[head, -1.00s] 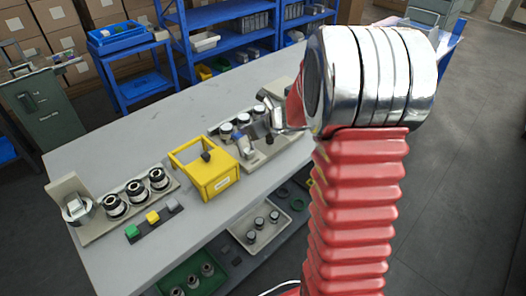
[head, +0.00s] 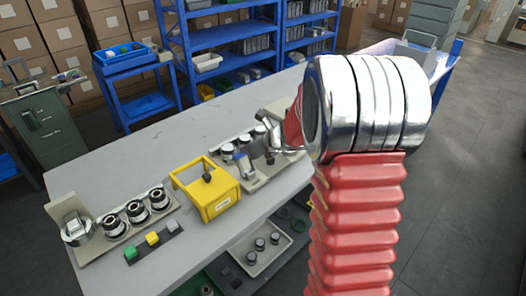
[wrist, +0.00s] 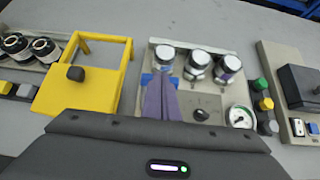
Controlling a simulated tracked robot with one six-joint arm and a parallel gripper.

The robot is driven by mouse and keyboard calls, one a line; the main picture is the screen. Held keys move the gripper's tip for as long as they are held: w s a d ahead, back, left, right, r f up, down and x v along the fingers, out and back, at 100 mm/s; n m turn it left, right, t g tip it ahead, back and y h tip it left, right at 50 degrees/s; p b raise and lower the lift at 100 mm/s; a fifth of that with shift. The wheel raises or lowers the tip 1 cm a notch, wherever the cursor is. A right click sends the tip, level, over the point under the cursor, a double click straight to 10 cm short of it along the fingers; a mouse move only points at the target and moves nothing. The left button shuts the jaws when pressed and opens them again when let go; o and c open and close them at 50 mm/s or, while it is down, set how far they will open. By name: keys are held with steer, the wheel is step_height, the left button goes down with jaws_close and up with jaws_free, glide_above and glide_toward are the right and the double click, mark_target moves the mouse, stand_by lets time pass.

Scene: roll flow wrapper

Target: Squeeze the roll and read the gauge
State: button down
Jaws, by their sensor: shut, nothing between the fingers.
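Three dark rolls with white tops stand in a row on a grey tray (wrist: 216,102): a left one (wrist: 164,58), a middle one (wrist: 198,65) and a right one (wrist: 228,69). A round white gauge (wrist: 241,117) sits at the tray's near right corner; its reading is too small to make out. A dark knob (wrist: 201,114) is left of it. My gripper (wrist: 158,84) is shut and empty, over the tray's left part just in front of the left roll. A blue patch shows around its fingertips.
A yellow open-framed box (head: 217,206) stands left of the tray. Further left is a grey fixture with several dark rolls (head: 136,211) and a strip with green, yellow and grey buttons (head: 152,239). A dark block (wrist: 302,85) on a base stands to the right. The bench's back area (head: 130,150) is clear.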

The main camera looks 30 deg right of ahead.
steer(key=s+d+r, duration=0.2)
steer(key=s+r, duration=0.5)
steer(key=r, duration=0.3)
steer(key=shift+r, duration=0.15)
stand_by(0.5)
steer(key=s+a+f+n+g, duration=0.2)
steer(key=s+a+n, duration=0.2)
steer(key=s+n, duration=0.4)
steer(key=s+a+f+n+g, duration=0.25)
steer(key=s+n, duration=0.35)
steer(key=n, duration=0.4)
steer(key=s+a+r+n+h, duration=0.1)
steer(key=s+a+r+n, duration=0.2)
steer(key=s+n, duration=0.4)
steer(key=s+a+r+n+h, duration=0.2)
steer(key=s+a+r+n, duration=0.1)
steer(key=s+a+n, duration=0.2)
steer(key=shift+s+a+r+n, duration=0.3)
steer(key=shift+s+a+n, duration=0.05)
steer(key=shift+s+n, duration=0.9)
